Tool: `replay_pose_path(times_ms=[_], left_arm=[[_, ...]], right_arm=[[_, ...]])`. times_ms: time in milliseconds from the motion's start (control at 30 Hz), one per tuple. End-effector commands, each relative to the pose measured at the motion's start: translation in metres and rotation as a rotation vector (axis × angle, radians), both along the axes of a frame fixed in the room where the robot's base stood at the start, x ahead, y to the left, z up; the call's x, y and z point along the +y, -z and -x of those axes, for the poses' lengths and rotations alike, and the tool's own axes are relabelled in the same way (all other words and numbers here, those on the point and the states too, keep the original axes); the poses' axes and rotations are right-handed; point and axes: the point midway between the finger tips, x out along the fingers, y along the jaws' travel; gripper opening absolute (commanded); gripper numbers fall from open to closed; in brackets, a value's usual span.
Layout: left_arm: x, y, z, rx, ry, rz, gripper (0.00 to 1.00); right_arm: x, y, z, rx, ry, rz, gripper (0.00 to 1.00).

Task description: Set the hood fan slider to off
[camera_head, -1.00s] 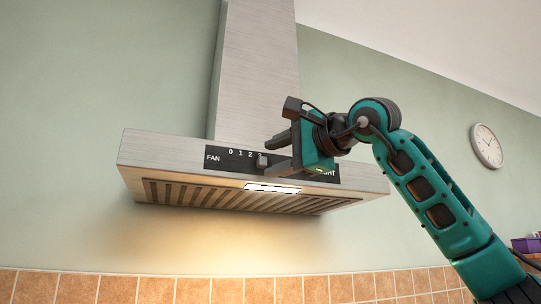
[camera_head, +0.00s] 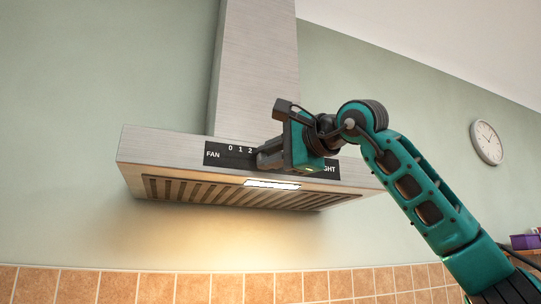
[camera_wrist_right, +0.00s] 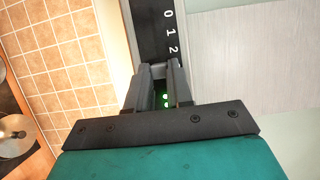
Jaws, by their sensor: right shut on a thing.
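The steel range hood (camera_head: 160,150) hangs on the wall, with a black control panel (camera_head: 222,155) along its front. The panel reads FAN, with 0, 1 and 2 showing to the right of that word. My right gripper (camera_head: 262,158) is at the panel just right of the 2, shut on the fan slider knob, which its fingers hide. My left gripper is not in view.
A lit lamp (camera_head: 272,184) and vent slats (camera_head: 215,197) are on the hood's underside. The light label (camera_head: 328,169) lies right of my gripper. A wall clock (camera_head: 487,142) hangs at the right. The panel left of my gripper is clear.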

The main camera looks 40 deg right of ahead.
Motion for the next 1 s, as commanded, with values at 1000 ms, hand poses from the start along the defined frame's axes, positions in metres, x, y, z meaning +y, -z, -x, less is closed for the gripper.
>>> replay_pose_path(times_ms=[1000], left_arm=[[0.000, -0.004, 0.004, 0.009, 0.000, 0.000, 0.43]], right_arm=[[0.064, 0.000, -0.015, -0.001, -0.003, -0.001, 0.00]])
